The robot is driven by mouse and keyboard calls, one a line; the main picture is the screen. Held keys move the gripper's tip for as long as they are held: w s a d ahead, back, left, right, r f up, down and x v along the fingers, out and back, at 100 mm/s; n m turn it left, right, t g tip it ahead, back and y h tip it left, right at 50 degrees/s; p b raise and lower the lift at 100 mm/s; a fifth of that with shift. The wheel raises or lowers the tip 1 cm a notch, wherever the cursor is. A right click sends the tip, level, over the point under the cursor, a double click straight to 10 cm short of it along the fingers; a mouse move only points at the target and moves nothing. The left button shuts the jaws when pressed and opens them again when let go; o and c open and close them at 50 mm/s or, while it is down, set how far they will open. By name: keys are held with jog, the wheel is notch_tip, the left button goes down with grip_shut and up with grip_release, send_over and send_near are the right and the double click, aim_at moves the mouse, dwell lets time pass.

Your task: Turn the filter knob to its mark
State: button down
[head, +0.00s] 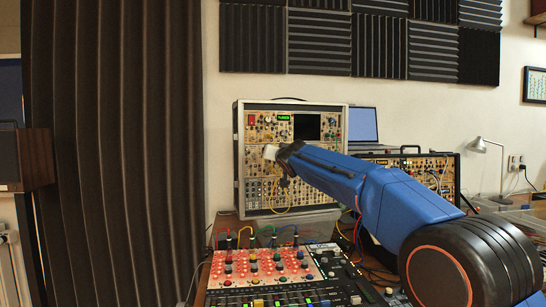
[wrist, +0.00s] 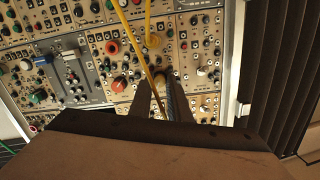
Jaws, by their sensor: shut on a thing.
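The tall modular synth case (head: 341,165) stands upright on the table, its tan panels full of knobs and jacks. My gripper (head: 280,155) reaches its front face in the head view. A yellow cable (wrist: 135,45) crosses the panel close by the fingers.
More yellow cable (wrist: 148,25) hangs beside my fingers, and red (wrist: 112,47) and green knobs sit around them. A mixer (head: 270,275) with several coloured knobs and cables lies in front of the case. A second case (head: 433,172), laptop (head: 363,124) and lamp (head: 480,145) stand to the right.

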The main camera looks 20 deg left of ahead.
jog(key=n, duration=0.4)
jog(key=shift+f+h, duration=0.2)
jog(key=shift+h, duration=0.1)
jog(key=n, duration=0.4)
jog(key=shift+t, duration=0.3)
jog(key=n, duration=1.2)
jog(key=shift+n+t, duration=0.3)
jog(key=n, duration=0.3)
jog(key=shift+n, duration=0.4)
jog(key=n+y, duration=0.1)
jog(key=n, duration=0.3)
jog(key=shift+n, duration=0.3)
jog(key=shift+n+y, duration=0.3)
jog(key=shift+n, duration=1.7)
